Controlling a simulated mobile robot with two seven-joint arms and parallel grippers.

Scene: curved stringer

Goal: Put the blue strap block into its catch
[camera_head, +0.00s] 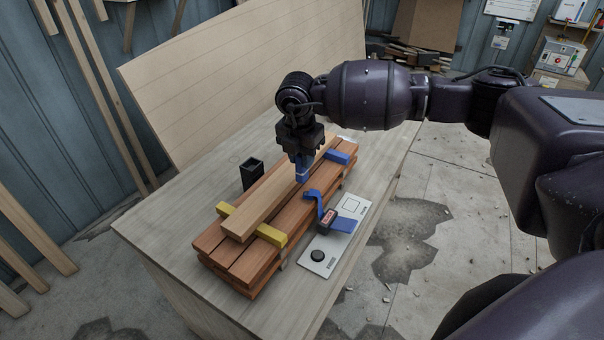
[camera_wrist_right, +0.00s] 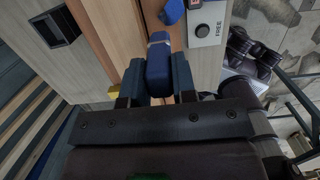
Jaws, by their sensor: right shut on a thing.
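My right gripper (camera_head: 302,152) points down over the far part of the plank stack. It is shut on a blue block (camera_head: 302,174), which stands upright at the light plank's right edge. In the right wrist view the blue block (camera_wrist_right: 158,62) sits between the two fingers of my right gripper (camera_wrist_right: 158,80). I cannot tell whether its lower end touches the wood. A separate blue bar (camera_head: 338,157) lies across the stack just beyond. A hooked blue strap (camera_head: 313,195) curves over the stack's right edge. Which part is the catch is unclear. My left gripper is out of view.
The light plank (camera_head: 262,210) lies on the reddish stack (camera_head: 245,270), with a yellow bar (camera_head: 252,224) near its front end. A black open box (camera_head: 252,173) stands at left. A white panel (camera_head: 320,258) with a black button lies at right.

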